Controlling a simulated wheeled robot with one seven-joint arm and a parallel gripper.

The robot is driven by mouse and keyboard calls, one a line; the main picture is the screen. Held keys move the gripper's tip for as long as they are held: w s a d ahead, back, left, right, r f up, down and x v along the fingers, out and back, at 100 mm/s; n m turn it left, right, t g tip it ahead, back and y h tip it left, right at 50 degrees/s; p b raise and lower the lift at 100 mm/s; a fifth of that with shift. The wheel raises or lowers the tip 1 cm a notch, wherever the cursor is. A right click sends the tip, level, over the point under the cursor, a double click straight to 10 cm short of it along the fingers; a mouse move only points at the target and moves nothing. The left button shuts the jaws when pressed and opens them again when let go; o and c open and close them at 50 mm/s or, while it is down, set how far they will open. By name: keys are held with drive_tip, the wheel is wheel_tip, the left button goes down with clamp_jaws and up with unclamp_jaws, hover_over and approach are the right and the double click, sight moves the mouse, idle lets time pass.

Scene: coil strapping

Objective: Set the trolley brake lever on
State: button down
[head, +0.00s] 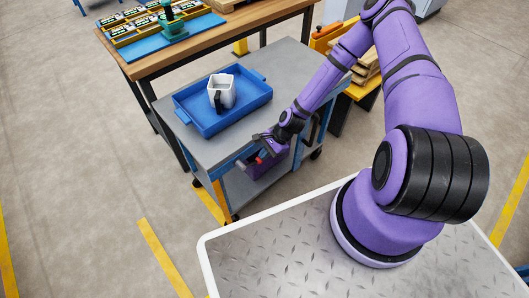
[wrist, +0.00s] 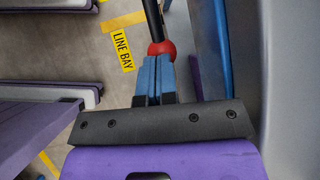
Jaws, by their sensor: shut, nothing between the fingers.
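The brake lever is a black rod with a red ball knob (wrist: 162,48). In the head view its red knob (head: 259,160) shows small at the trolley's near side, below the top. The grey trolley (head: 290,62) stands in front of my base. My gripper (wrist: 157,64) is shut and empty, its blue fingertips right at the knob in the wrist view. I cannot tell whether they touch it. In the head view my gripper (head: 255,156) is low beside the trolley's edge. The lever's pivot is out of the wrist view.
A blue tray (head: 187,112) with a white and black mug-like container (head: 222,92) sits on the trolley top. A wooden workbench (head: 150,62) stands behind. The trolley's side panel runs close along the right in the wrist view.

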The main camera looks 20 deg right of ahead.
drive_tip(key=shift+a+f+g+y, duration=0.15)
drive_tip(key=shift+f+g+y, duration=0.25)
drive_tip(key=shift+f+y, duration=0.9)
drive_tip(key=shift+r, duration=0.1)
drive_tip(key=v, duration=1.4)
drive_tip(key=shift+r, duration=0.1)
